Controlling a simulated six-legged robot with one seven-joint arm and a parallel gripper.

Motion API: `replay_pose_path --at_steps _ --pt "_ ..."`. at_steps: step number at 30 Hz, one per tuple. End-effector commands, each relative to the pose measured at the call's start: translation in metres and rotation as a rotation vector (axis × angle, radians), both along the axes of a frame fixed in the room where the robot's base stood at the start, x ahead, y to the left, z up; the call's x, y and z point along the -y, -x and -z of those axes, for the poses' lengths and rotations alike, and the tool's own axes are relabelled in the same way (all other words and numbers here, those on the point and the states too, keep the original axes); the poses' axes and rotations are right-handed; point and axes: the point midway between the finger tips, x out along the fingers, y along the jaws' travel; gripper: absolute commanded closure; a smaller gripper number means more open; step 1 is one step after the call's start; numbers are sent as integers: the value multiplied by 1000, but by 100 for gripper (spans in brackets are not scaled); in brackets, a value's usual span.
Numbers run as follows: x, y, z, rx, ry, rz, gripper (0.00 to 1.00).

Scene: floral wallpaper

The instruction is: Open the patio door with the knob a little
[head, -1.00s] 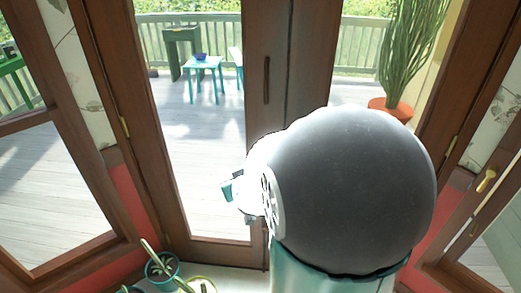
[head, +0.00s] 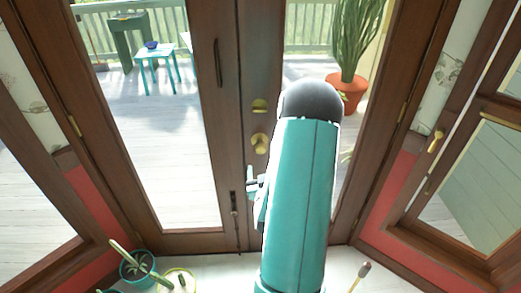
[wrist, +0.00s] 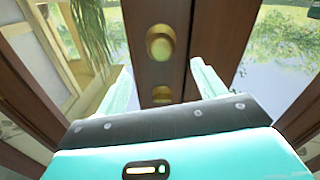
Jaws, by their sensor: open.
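The patio door (head: 262,60) is a brown wood-framed glass door, and it looks shut against the left panel. Its round brass knob (head: 260,143) shows just left of my arm in the head view. A smaller brass lock plate (head: 260,105) sits above it. In the wrist view, which looks upside down, the knob (wrist: 160,42) lies beyond and between my fingers. My gripper (wrist: 165,72) is open and empty, its fingers apart from the knob. In the head view my gripper (head: 251,184) appears below the knob, partly hidden by my teal arm.
The left door panel (head: 206,130) has a dark vertical handle. Potted plants (head: 140,268) stand on the floor at the lower left. Another door with a brass handle (head: 436,141) is at the right. Outside are a deck, a small blue table (head: 155,53) and a plant in an orange pot (head: 346,94).

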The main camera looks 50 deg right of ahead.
Motion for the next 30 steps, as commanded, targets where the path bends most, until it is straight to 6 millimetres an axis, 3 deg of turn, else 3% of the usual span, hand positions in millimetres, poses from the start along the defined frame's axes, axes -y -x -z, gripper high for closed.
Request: replay_pose_path --at_steps 15,28,30 --pt "71 -63 0 1 0 -1 30" --pt "80 -72 0 -1 -1 -3 30" --pt "80 -72 0 0 0 -3 44"
